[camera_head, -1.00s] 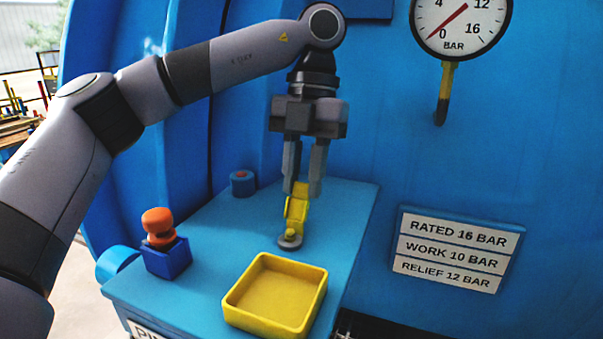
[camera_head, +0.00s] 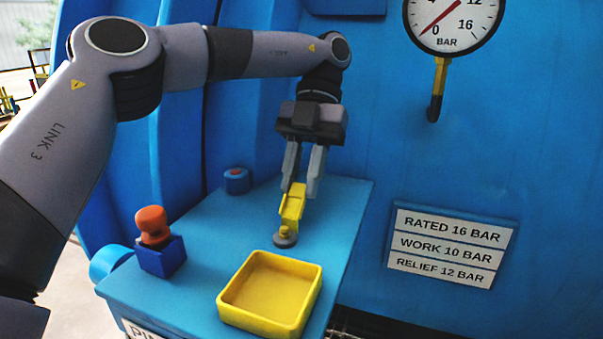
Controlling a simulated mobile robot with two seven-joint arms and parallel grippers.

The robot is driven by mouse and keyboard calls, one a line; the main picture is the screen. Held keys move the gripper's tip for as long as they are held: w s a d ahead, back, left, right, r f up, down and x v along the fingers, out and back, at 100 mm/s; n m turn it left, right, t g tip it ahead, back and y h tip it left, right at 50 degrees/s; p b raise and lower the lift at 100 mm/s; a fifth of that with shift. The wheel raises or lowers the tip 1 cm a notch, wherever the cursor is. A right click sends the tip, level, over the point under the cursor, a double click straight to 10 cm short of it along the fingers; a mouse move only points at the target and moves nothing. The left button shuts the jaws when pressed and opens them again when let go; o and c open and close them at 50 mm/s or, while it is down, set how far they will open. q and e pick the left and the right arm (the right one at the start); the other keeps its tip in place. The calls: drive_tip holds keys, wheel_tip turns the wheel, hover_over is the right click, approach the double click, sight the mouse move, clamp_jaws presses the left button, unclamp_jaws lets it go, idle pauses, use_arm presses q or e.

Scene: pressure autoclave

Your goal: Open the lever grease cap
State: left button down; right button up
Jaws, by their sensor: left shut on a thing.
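A yellow lever (camera_head: 291,207) stands nearly upright above the blue shelf, leaning slightly right at its top. At its lower end is a small round grey piece (camera_head: 285,239), which appears to rest on the shelf. My left gripper (camera_head: 301,187) points down from above, with its fingers shut on the top of the yellow lever. The fingers hide part of the lever's upper end. My right gripper is out of view.
A yellow tray (camera_head: 227,317) sits empty in front of the lever. An orange knob (camera_head: 152,225) stands in a blue block (camera_head: 162,257) on the left. A blue button-like fitting (camera_head: 236,181) is behind. The blue vessel wall (camera_head: 400,150) rises behind the shelf (camera_head: 215,225).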

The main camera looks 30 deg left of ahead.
use_arm(q)
drive_tip(key=shift+f, duration=0.15)
idle(0.4)
drive_tip(key=c, duration=0.9)
unclamp_jaws()
drive_tip(key=shift+s+r+t, duration=0.4)
drive_tip(key=shift+r+t, duration=0.05)
drive_tip(key=shift+t, duration=0.35)
